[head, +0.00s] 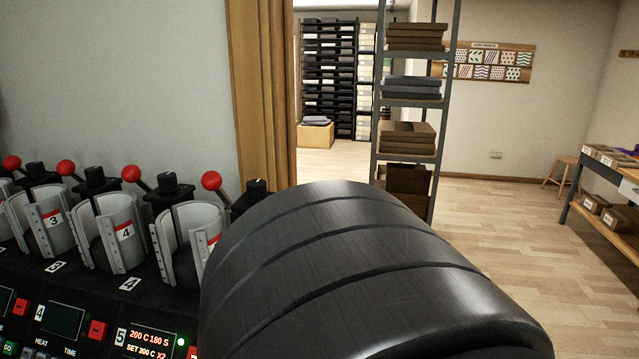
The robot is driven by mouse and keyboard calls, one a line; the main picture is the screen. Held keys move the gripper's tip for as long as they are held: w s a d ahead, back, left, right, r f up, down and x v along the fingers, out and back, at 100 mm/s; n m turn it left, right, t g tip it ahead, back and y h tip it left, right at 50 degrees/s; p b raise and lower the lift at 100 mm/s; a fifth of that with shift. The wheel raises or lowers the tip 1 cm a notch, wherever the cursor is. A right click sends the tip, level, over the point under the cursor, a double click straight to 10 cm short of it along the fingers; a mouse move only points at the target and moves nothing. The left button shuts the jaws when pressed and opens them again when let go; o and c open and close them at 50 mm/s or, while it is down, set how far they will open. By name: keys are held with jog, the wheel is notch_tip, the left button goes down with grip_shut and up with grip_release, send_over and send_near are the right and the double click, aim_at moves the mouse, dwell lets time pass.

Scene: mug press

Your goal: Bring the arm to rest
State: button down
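My gripper is not in view. A large black ribbed rounded part, which looks like a link of my own arm, fills the lower middle of the head view and hides what lies behind it. To its left stands the mug press, with several open curved clamps. The clamp labelled 4 (121,232) and the clamp to its right (187,243) show no mug. The lever with a red knob (211,181) rises beside the rightmost visible clamp. The lit display (148,340) of station 5 reads 200 C 180 S and SET 200 C X2.
A metal shelf rack (411,105) with folded brown and grey stacks stands behind the black part. A workbench (612,183) with boxes is at the right, a wooden stool (563,166) beside it. The wooden floor (500,215) between rack and bench is clear.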

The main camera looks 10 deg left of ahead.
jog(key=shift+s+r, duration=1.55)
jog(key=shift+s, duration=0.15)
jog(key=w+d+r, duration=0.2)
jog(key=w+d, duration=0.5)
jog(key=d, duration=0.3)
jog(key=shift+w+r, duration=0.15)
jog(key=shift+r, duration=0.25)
